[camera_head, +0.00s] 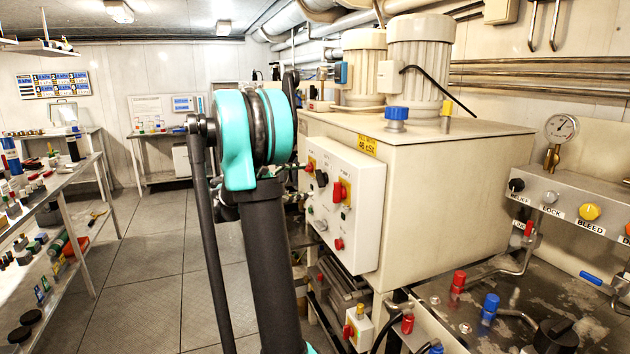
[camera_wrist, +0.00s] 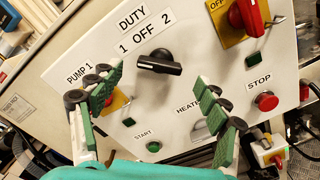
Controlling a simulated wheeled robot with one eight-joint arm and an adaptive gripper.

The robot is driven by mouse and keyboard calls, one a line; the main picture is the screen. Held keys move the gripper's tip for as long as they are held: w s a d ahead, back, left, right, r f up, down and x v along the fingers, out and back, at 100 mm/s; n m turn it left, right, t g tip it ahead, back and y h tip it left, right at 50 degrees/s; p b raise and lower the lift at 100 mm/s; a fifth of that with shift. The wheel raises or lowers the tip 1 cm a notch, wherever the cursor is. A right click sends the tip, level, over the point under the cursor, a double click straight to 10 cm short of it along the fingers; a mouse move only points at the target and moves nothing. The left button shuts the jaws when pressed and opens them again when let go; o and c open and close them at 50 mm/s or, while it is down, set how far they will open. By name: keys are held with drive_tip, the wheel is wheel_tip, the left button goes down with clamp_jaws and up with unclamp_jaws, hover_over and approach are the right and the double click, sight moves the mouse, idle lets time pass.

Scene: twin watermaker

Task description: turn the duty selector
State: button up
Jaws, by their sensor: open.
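The duty selector (camera_wrist: 158,62) is a black knob with a bar handle, below the label "DUTY 1 OFF 2" on a white control panel (camera_wrist: 205,60). In the wrist view its bar lies nearly crosswise, with the right end slightly lower. My gripper (camera_wrist: 160,80) is open, with green-padded fingers on the left and right of the knob. The bar lies between and slightly above the fingertips, and no contact is clear. In the head view the selector (camera_head: 321,178) is the small black knob on the panel's left part; my arm hides most of the gripper.
A red rotary switch on a yellow plate (camera_head: 341,191) is to the right of the selector. The wrist view shows a red stop button (camera_wrist: 266,101), a green start button (camera_wrist: 153,147) and a heater knob (camera_wrist: 201,130). Workbenches (camera_head: 60,190) stand left; the floor (camera_head: 150,260) between is clear.

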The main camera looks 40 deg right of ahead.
sight(317, 179)
drive_tip(key=shift+x, duration=2.1)
